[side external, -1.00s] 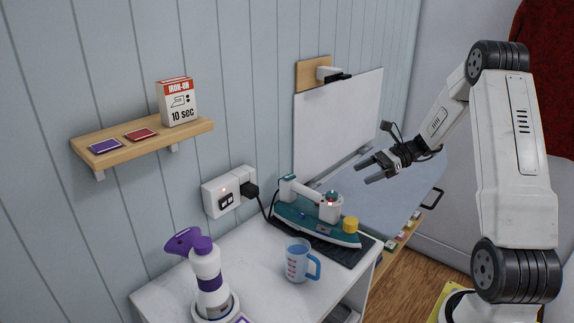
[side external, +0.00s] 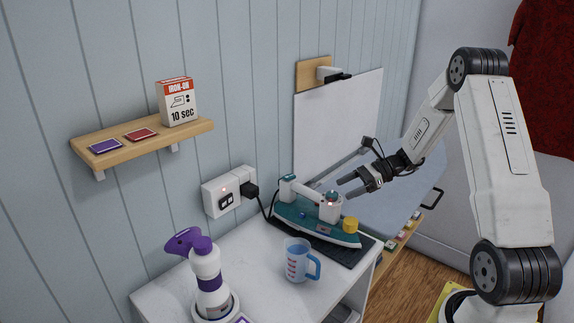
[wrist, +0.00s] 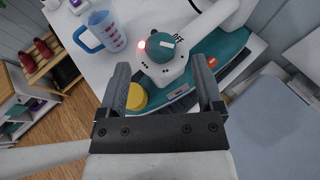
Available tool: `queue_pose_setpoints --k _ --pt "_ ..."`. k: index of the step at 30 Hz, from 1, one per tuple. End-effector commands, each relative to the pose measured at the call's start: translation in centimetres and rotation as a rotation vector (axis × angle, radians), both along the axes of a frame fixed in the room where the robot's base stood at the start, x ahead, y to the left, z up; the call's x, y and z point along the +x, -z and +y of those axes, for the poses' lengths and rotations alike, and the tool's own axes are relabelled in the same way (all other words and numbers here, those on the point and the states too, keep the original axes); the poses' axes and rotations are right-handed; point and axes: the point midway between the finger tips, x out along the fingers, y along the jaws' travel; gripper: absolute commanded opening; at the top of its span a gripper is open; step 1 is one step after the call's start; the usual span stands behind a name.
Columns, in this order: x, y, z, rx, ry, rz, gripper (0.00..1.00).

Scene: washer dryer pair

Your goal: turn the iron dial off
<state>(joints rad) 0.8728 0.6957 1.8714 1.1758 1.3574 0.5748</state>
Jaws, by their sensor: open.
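The teal and white iron (side external: 305,222) lies on a dark mat (side external: 350,252) on the white cabinet top. Its teal dial (wrist: 160,45) has a white pointer mark and sits on the white housing, with "OFF" lettering beside it at the upper right. The pointer lies nearly level, its white end toward the right. A small red light (wrist: 143,46) glows left of the dial. My gripper (side external: 350,187) is open and empty, above and to the right of the iron. In the wrist view its fingers (wrist: 162,80) are apart, with the dial beyond their tips.
A yellow cap (side external: 351,225) stands at the iron's right end. A measuring cup (side external: 297,262) and a purple-white spray bottle (side external: 205,275) stand nearer the front. The iron's cord runs to a wall outlet (side external: 222,195). A blue ironing surface (side external: 400,195) lies behind.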

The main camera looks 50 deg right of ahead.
Motion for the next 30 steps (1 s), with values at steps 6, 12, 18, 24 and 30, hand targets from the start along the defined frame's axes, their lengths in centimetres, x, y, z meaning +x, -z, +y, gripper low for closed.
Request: queue_pose_setpoints --k 6,12,18,24,30 --pt "1.2 0.8 1.6 0.000 -0.001 0.000 0.85" --pt "1.6 1.1 2.1 -0.001 0.000 0.000 0.85" --pt "1.6 1.1 2.1 -0.001 0.000 0.000 0.85" --pt "1.6 1.1 2.1 -0.001 0.000 0.000 0.28" --pt "1.6 1.1 2.0 -0.001 0.000 0.000 0.00"
